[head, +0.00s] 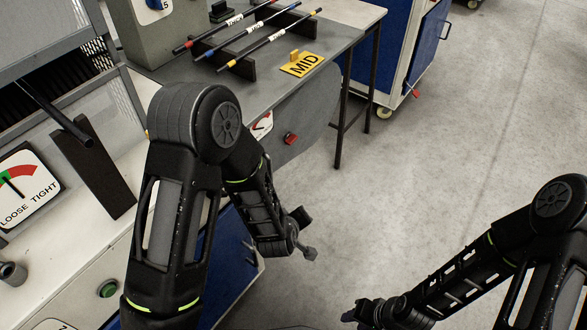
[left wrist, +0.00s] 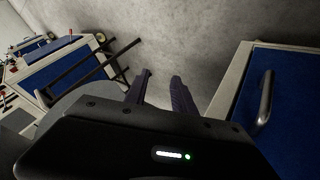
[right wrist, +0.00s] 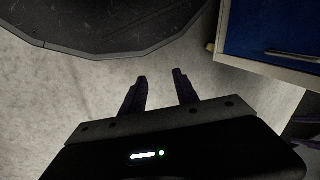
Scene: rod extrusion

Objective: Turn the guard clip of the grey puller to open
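A grey machine housing (head: 165,35) with a blue "5" dial stands at the top left; I cannot tell for sure whether it is the grey puller. I cannot make out a guard clip in any view. My left gripper (head: 306,250) hangs beside the front cabinet over the floor, far from the housing. In the left wrist view its fingers (left wrist: 160,90) are apart and empty. My right gripper (head: 352,316) is low over the floor at the bottom. In the right wrist view its fingers (right wrist: 160,88) are apart and empty.
A "LOOSE TIGHT" gauge (head: 25,190) and a green button (head: 107,288) are at left. A blue cabinet (head: 410,45) stands at the back. The floor at right is clear.

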